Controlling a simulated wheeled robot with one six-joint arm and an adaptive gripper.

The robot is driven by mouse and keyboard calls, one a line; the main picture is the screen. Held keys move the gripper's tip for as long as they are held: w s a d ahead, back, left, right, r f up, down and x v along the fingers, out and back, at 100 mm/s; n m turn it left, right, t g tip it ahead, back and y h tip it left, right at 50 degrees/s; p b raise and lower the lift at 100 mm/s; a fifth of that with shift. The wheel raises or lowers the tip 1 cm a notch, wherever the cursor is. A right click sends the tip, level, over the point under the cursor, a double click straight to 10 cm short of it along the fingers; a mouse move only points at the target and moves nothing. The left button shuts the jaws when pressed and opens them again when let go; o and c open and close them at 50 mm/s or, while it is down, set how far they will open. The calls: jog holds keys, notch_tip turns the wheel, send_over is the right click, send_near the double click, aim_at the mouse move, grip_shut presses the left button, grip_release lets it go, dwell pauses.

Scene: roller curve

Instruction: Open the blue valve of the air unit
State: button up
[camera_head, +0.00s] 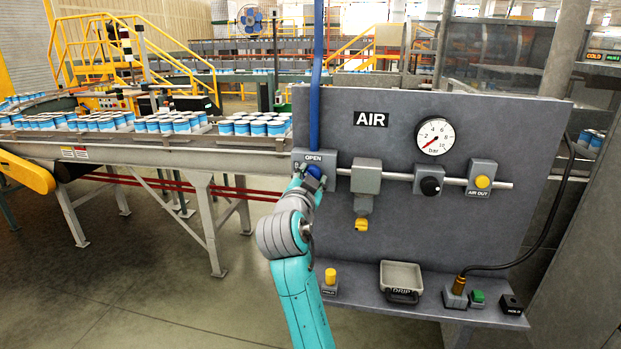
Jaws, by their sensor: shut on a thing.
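The air unit is a dark grey panel (465,225) marked AIR. The blue valve (314,172) sits on a grey block at the panel's left side, under an OPEN label and below a blue vertical pipe (317,70). My gripper (311,178) is at the valve and shut on its blue knob, covering much of it. My teal arm reaches up to it from below. How far the knob is turned cannot be made out. The pressure gauge (435,136) has a red needle pointing to the lower left.
Right of the valve are a grey filter block with a yellow drain (361,224), a black knob (430,186) and a yellow AIR OUT button (482,182). The shelf holds a yellow peg (330,277), a drip tray (402,276) and a green button (478,297). A conveyor with cans stands behind left.

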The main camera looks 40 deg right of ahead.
jog(key=m, duration=0.9)
jog(key=shift+f, duration=0.2)
jog(key=shift+m, duration=0.3)
jog(key=o, duration=1.1)
jog(key=shift+o, duration=0.2)
jog(key=shift+s, duration=0.1)
jog(key=v, duration=1.2)
